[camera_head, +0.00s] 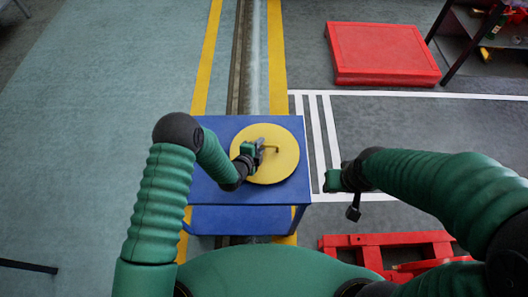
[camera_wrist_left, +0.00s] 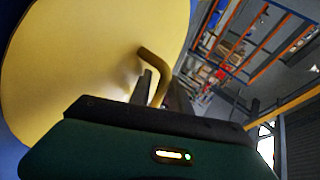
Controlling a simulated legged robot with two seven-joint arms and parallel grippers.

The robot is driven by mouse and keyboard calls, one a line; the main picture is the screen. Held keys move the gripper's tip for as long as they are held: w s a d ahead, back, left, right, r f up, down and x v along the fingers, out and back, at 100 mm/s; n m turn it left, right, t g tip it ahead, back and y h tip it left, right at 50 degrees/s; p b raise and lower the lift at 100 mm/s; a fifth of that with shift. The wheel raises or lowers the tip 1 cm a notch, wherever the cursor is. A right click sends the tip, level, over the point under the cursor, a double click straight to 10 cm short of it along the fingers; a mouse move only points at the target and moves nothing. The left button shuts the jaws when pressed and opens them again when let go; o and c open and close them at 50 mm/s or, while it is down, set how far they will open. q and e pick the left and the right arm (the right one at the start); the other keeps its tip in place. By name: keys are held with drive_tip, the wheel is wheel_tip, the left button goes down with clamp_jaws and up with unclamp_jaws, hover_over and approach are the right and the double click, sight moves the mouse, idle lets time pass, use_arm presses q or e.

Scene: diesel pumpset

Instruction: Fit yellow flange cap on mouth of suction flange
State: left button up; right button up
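The yellow flange cap (camera_head: 282,167) is a round disc with a bent yellow handle, over the top of the blue table (camera_head: 222,131). In the left wrist view the cap (camera_wrist_left: 60,65) fills the left side and its handle (camera_wrist_left: 154,68) rises from the face. My left gripper (camera_head: 260,150) is at the handle; its fingers (camera_wrist_left: 160,92) stand close on either side of it, with almost no gap. The handle's lower end is hidden by the gripper. My right gripper (camera_head: 343,192) is apart, right of the table, and its fingers are not clear. I cannot make out the suction flange.
A red box (camera_head: 382,52) lies on the floor at the back right, with a dark shelf (camera_head: 485,38) beyond it. A red pallet (camera_head: 395,247) is at the lower right. The floor left of the table is clear.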

use_arm(q)
drive_tip(key=shift+s+d+r, duration=0.1)
drive_tip(key=shift+d, duration=0.05)
clamp_jaws()
idle(1.1)
